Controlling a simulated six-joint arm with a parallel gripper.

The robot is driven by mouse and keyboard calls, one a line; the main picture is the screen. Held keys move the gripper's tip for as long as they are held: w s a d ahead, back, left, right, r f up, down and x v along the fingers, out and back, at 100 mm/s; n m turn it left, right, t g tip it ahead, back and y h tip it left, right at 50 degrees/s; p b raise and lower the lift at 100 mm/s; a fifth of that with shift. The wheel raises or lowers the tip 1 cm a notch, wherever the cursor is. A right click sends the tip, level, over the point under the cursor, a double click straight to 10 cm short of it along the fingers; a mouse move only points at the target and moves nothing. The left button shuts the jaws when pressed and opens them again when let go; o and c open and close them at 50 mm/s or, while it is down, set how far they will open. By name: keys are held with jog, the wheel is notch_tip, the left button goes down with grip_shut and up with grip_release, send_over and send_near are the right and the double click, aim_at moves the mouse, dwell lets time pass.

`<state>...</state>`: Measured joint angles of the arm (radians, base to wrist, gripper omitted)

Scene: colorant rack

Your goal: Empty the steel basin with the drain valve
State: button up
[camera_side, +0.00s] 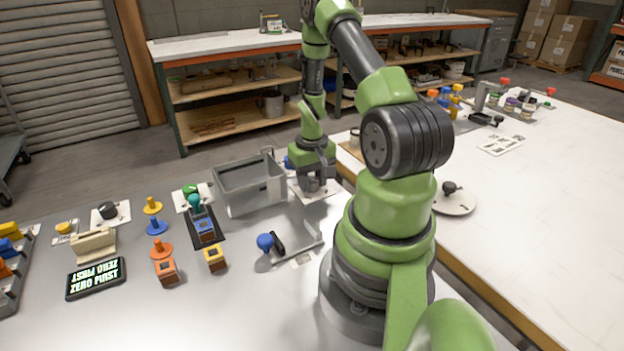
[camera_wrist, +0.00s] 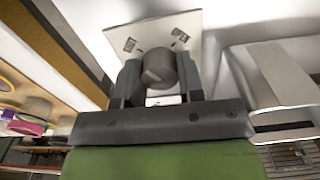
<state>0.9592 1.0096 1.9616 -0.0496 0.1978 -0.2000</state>
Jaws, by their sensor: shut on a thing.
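The steel basin (camera_side: 222,190) is an open grey rectangular box on the bench, left of my gripper in the side view. Its metal edge also shows at the right of the wrist view (camera_wrist: 280,75). I cannot tell how much liquid is in it. A dark round knob (camera_wrist: 158,68), which looks like the drain valve, stands over a white card (camera_wrist: 190,28) with small printed marks. My gripper (camera_side: 313,186) points down beside the basin's right side. In the wrist view its fingers (camera_wrist: 160,78) are shut on the knob, one on each side. The side view mostly hides the knob.
A blue ball-ended handle (camera_side: 265,242) and a flat metal tray (camera_side: 300,238) lie in front of the basin. Left are coloured knobs, small orange and yellow blocks and a display (camera_side: 96,279) reading "ZERO FIRST". A white table (camera_side: 545,190) with bottles stands right.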

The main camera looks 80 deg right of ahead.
aim_at(312, 180)
jog(key=shift+n, duration=1.1)
jog(key=o, duration=0.9)
jog(key=shift+r, duration=0.1)
notch_tip(312, 180, up, 10)
jog(key=shift+f, duration=0.1)
